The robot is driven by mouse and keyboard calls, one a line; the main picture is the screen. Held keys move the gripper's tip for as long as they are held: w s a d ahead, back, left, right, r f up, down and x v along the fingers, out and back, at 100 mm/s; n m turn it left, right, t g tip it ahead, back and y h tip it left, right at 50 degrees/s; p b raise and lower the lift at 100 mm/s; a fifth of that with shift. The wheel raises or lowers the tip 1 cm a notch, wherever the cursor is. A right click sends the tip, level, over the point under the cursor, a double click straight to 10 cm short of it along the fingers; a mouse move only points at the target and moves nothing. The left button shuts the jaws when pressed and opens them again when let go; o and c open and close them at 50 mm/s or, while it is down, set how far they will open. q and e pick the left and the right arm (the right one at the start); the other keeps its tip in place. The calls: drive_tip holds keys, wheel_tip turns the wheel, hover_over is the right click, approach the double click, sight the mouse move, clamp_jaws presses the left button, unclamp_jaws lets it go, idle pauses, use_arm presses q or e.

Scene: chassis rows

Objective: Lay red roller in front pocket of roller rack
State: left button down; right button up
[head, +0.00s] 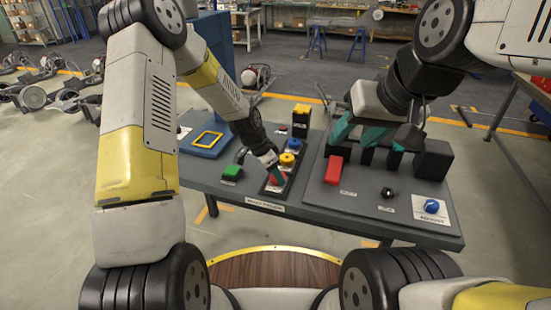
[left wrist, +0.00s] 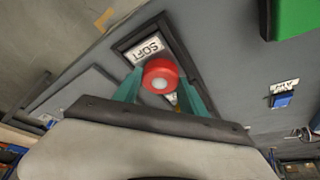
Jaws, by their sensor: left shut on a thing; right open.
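The red roller (head: 278,181) is between the fingertips of my left gripper (head: 274,163), at the front end of the dark roller rack (head: 265,189). The left wrist view shows the red roller (left wrist: 160,76) end-on, with a pale centre, held between the teal fingers (left wrist: 160,90) beside a label reading SOFT. Whether it touches the pocket floor cannot be told. A yellow roller (head: 287,159) and a blue roller (head: 295,145) sit farther back in the rack. My right gripper (head: 360,136) is open, with teal fingers, above the right panel near dark blocks.
A green block (head: 231,173) lies left of the rack, and a blue tray with yellow outline (head: 207,141) behind it. A black and yellow box (head: 301,118) stands behind the rack. A red block (head: 334,170), a black knob (head: 388,193) and a blue knob (head: 432,206) are right.

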use_arm(q)
drive_tip(key=c, duration=0.6)
unclamp_jaws()
drive_tip(key=v, duration=0.7)
drive_tip(key=shift+s+a+r, duration=0.1)
drive_tip(key=shift+a+r, duration=0.05)
drive_tip(key=shift+r, duration=0.15)
drive_tip(key=s+a+r+n+t+y, duration=0.1)
drive_tip(key=s+a+r+n, duration=0.3)
drive_tip(key=r, duration=0.5)
drive_tip(key=s+a+r+n+t+y, duration=0.1)
drive_tip(key=s+a+r+n, duration=0.15)
drive_tip(key=s+r, duration=0.5)
drive_tip(key=s+a+r+n, duration=0.1)
drive_tip(key=s+r, duration=0.1)
drive_tip(key=s, duration=0.2)
drive_tip(key=s+a+r+n+t, duration=0.1)
drive_tip(key=s+a+r+n, duration=0.1)
drive_tip(key=s, duration=0.3)
drive_tip(key=s+a+r+n+t, duration=0.1)
drive_tip(key=s+a+r+n, duration=0.1)
drive_tip(key=s+r, duration=0.2)
drive_tip(key=shift+s+r+n, duration=0.15)
drive_tip(key=shift+s+n, duration=0.1)
drive_tip(key=shift+s, duration=0.1)
